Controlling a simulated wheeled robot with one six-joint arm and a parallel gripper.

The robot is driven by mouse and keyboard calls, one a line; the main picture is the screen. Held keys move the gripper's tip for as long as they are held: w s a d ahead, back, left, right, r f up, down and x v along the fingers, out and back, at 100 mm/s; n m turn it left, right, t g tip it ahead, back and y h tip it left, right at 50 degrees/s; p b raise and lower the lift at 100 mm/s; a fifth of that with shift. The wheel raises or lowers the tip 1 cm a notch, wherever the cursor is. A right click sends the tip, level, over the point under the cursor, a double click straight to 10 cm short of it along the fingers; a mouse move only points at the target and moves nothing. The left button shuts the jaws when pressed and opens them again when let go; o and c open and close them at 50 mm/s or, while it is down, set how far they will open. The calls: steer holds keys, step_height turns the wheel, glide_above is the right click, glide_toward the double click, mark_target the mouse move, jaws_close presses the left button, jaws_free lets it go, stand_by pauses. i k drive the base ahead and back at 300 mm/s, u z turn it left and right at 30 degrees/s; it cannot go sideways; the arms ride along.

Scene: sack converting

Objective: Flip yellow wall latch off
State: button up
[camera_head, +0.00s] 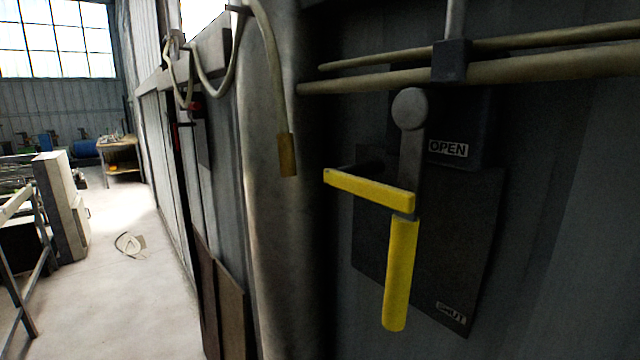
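The yellow wall latch (399,275) is on the dark wall right of centre in the head view. Its grey lever hangs from a round pivot (409,108), and its yellow grip points almost straight down. A yellow bar (368,192) sticks out to the left across the lever; I cannot tell whether it moves with it. A label reading OPEN (448,149) is beside the upper lever. A label that seems to read SHUT (451,312) is at the lower right of the dark backing plate (455,235). My gripper is not in view.
Pipes (560,62) run across the wall above the latch. A thick grey column (275,220) and a hanging cable with a brownish end (287,155) are to its left. The pale floor (130,285) at left is mostly clear, with a loose coil (130,244) on it.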

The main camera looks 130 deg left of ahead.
mark_target(349, 179)
steer(key=z, duration=5.7)
steer(key=i, duration=0.95)
steer(key=z, duration=1.2)
